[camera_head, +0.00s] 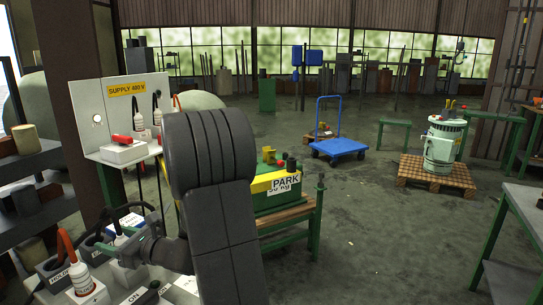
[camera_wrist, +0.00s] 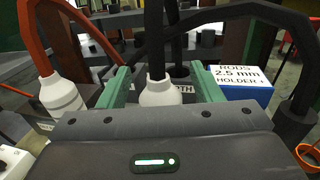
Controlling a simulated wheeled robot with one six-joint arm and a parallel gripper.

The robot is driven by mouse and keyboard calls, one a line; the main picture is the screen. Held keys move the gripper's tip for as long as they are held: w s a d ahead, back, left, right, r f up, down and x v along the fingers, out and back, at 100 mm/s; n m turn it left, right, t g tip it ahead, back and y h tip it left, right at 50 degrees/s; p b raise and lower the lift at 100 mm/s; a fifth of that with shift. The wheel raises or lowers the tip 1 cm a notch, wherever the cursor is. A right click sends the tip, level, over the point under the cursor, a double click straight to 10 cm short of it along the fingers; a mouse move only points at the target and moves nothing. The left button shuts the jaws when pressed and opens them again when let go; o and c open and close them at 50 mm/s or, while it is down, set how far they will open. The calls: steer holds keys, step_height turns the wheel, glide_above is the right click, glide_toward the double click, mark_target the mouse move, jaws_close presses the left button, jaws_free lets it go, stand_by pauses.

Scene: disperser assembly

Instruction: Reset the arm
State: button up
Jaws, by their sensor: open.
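My gripper (camera_wrist: 162,88) is open, its two green fingers spread on either side of a white plug (camera_wrist: 160,92) with a dark cable. A gap shows between each finger and the plug in the wrist view. In the head view my gripper (camera_head: 130,252) is low at the left, over the bench with the plugs, partly hidden by my dark arm. A second white plug (camera_wrist: 62,97) with an orange cable stands to the left in the wrist view; it also shows in the head view (camera_head: 82,278).
A supply panel (camera_head: 120,105) stands behind the bench. A blue box labelled for rods (camera_wrist: 240,82) is right of the gripper, and dark cables arch close by. A green bench labelled PARK (camera_head: 285,190) is right of my arm. The floor beyond is largely open.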

stand_by(0.4)
steer(key=shift+d+f+b, duration=0.15)
steer(key=shift+f+b, duration=0.3)
steer(key=v, duration=1.3)
steer(key=x, duration=1.2)
steer(key=shift+w+a+r+p, duration=0.15)
steer(key=shift+a+r+p, duration=0.25)
steer(key=shift+a, duration=0.4)
step_height(320, 180, up, 4)
steer(key=p, duration=0.3)
steer(key=shift+d+p, duration=0.15)
steer(key=shift+p, duration=0.2)
steer(key=shift+r+p, duration=0.4)
steer(key=shift+p, duration=0.4)
steer(key=shift+r, duration=0.1)
steer(key=shift+d, duration=0.1)
